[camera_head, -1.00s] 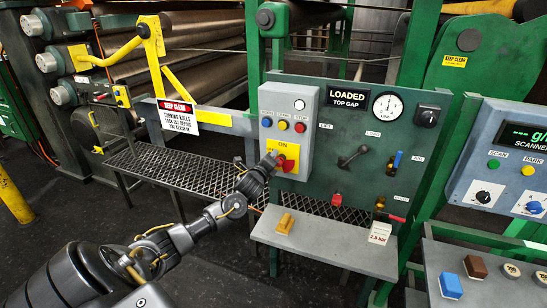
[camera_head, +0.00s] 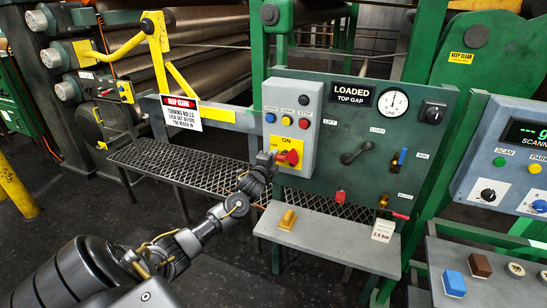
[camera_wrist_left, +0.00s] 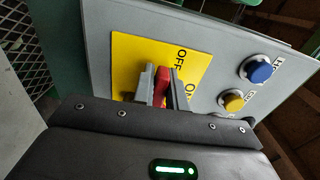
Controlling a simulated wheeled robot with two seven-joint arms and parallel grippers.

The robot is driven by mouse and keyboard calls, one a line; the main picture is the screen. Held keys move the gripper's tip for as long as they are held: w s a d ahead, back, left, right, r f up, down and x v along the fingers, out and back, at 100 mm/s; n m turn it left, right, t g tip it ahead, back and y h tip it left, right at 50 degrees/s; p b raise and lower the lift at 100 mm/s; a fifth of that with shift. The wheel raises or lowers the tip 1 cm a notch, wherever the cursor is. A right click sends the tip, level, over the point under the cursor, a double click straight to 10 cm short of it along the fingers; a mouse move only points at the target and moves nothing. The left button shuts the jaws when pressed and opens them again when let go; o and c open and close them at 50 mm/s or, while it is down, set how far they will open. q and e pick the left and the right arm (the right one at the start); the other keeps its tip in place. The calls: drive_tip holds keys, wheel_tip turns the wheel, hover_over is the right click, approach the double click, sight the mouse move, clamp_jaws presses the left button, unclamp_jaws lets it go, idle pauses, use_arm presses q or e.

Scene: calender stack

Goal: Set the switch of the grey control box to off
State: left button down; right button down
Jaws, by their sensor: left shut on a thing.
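The grey control box (camera_head: 298,105) is mounted on the green panel, with a yellow switch plate (camera_head: 285,142) low on its front. The red switch handle (camera_head: 292,157) sits on that plate; "ON" reads at the plate's top. My left gripper (camera_head: 274,160) is at the switch, shut on the handle. In the left wrist view, the red handle (camera_wrist_left: 161,85) stands between the two fingers (camera_wrist_left: 158,88). There the handle lies roughly along the line toward the "OFF" side, with "ON" to its right. Its exact angle is partly hidden by the fingers. My right gripper is not in view.
Blue, yellow and red buttons (camera_head: 286,120) sit above the switch. A mesh step (camera_head: 180,172) and a warning sign (camera_head: 181,112) lie left. A lever (camera_head: 352,156) is to the right.

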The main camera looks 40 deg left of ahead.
use_arm(q)
drive_tip(key=shift+f, duration=0.15)
drive_tip(key=c, duration=1.4)
unclamp_jaws()
drive_tip(key=shift+c, duration=0.2)
drive_tip(key=b+v, duration=0.2)
drive_tip(key=v, duration=0.8)
drive_tip(key=shift+s+d+b, duration=0.2)
drive_tip(key=shift+s+b, duration=0.15)
drive_tip(key=shift+n, duration=0.3)
